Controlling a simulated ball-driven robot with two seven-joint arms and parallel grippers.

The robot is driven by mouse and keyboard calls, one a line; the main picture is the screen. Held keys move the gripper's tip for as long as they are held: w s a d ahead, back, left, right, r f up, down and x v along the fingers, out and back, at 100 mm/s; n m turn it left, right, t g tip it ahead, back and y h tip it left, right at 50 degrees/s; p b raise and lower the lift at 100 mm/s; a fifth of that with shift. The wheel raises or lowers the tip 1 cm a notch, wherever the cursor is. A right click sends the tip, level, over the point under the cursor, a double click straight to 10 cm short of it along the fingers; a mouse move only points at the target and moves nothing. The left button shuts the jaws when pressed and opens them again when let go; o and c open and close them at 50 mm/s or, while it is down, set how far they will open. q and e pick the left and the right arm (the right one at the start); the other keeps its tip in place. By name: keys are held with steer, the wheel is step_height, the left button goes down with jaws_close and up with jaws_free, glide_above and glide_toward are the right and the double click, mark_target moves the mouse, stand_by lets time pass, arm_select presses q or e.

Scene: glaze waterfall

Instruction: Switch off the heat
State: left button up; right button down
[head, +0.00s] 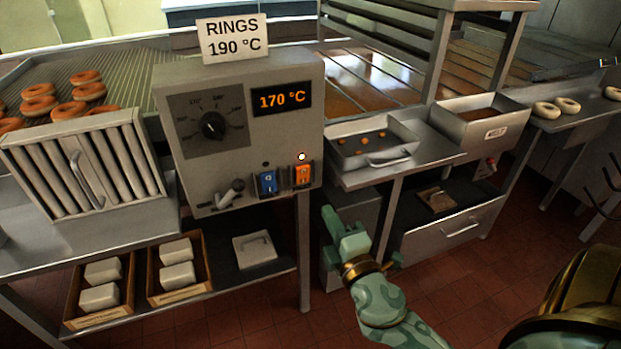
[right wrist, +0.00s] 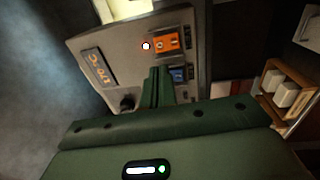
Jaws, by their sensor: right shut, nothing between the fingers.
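A grey control box (head: 241,125) has a dial (head: 211,125), an orange display (head: 282,98) reading 170 °C, a blue rocker switch (head: 268,182) and a lit orange rocker switch (head: 302,174). A small white lamp (head: 301,156) glows above the orange switch. My right gripper (head: 336,220) is shut and empty, below and right of the switches, apart from the box in the head view. In the right wrist view its fingers (right wrist: 157,76) point toward the box, with the orange switch (right wrist: 168,42) just beyond the tips and the blue switch (right wrist: 178,73) beside them. My left gripper is out of view.
A sign (head: 233,38) reading RINGS 190 °C stands on the box. A small lever (head: 231,194) sticks out at its lower front. A steel tray (head: 374,148) is on the right, and a slatted rack (head: 86,165) is on the left. Open red-tiled floor lies below.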

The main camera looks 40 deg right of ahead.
mark_target(305, 171)
steer(key=x, duration=1.1)
steer(key=shift+p, duration=0.4)
steer(key=shift+w+r, duration=0.15)
steer(key=shift+w, duration=0.05)
